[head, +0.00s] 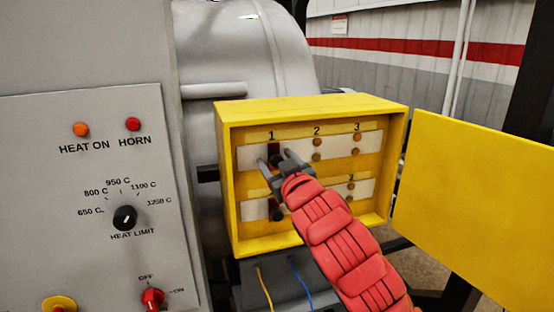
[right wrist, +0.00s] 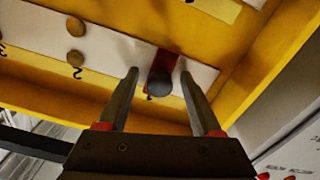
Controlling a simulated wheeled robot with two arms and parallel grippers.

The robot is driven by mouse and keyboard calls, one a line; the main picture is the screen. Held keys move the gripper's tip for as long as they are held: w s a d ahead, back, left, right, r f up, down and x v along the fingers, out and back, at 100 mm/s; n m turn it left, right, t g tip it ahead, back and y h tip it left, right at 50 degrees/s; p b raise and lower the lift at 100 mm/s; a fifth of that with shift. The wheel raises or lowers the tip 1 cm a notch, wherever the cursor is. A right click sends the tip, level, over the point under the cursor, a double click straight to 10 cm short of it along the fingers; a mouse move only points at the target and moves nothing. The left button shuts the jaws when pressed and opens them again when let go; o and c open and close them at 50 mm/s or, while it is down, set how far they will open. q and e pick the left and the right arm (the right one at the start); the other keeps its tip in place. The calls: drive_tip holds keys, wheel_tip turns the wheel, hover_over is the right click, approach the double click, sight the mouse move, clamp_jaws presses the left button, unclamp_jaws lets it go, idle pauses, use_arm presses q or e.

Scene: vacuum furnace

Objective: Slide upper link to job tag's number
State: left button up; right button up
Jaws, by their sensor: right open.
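The upper link (head: 273,149) is a dark red bar at position 1 of the upper white strip, inside the open yellow box (head: 225,180). My right gripper (head: 276,159) is open in front of it. In the right wrist view, the link (right wrist: 167,62) carries a round dark knob (right wrist: 160,84), which sits between the open fingers of my right gripper (right wrist: 160,74) with gaps showing on both sides. The lower link (head: 276,210) is at the left end of the lower strip, partly hidden by my gripper. I see no job tag. My left gripper is out of view.
Brass studs (head: 317,143) mark positions 2 and 3. The box's yellow door (head: 475,195) stands open to the right. A grey panel (head: 60,190) with a heat limit knob (head: 125,217) and a red switch (head: 152,298) is on the left.

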clamp_jaws()
idle(1.4)
